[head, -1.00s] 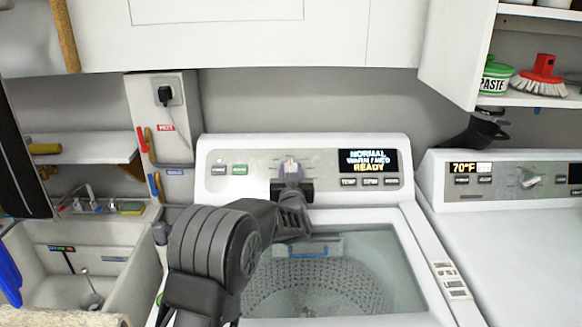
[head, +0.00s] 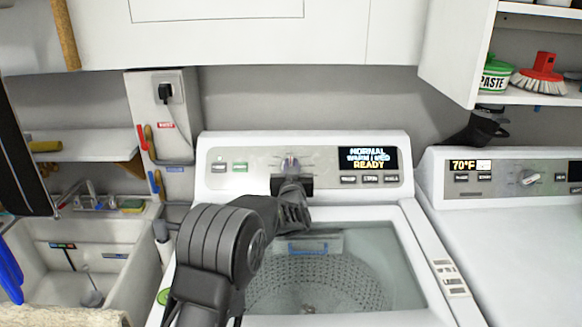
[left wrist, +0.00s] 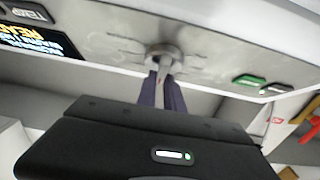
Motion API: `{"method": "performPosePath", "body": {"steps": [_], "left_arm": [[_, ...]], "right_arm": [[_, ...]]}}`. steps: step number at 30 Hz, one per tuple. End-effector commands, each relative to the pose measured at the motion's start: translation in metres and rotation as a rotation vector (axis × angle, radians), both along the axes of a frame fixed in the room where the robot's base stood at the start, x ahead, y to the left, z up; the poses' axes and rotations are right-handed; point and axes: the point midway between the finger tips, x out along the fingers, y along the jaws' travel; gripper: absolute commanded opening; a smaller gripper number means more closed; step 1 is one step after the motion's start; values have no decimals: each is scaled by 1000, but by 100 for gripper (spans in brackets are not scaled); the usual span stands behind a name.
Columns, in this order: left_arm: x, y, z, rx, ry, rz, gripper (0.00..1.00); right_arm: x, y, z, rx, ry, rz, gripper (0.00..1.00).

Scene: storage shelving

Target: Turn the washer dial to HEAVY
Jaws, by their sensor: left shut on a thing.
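The washer (head: 330,140) stands in the middle of the head view with its lid area open onto the drum. Its display (head: 368,159) reads NORMAL, WARM / MED, READY. The washer dial (head: 290,160) is on the control panel left of the display, partly hidden by my gripper in the head view. In the left wrist view the round metal dial (left wrist: 163,52) shows with marks around it. My left gripper (left wrist: 166,78) reaches up to the dial with its two fingers close together, shut on it. It also shows in the head view (head: 290,171). My right gripper is not in view.
A second machine (head: 500,230) with its own dial (head: 529,178) and a 70°F display stands to the right. A sink (head: 75,250) is at the left. A shelf with a paste tub (head: 495,75) and red brush (head: 540,72) is at upper right.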

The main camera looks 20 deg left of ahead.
Motion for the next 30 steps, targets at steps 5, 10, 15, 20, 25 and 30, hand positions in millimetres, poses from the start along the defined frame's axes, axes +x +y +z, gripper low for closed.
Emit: {"method": "performPosePath", "body": {"steps": [5,10,15,20,25,30], "left_arm": [[0,0,0,0,0,0,0],[0,0,0,2,1,-2,0],[0,0,-2,18,7,-17,0],[-1,1,-4,55,26,-54,0],[-1,3,-6,122,57,-120,0],[-2,4,-6,211,99,-205,0]], "right_arm": [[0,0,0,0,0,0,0],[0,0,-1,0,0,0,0],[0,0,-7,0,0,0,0],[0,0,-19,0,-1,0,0],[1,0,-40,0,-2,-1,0],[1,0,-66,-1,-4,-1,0]]}}
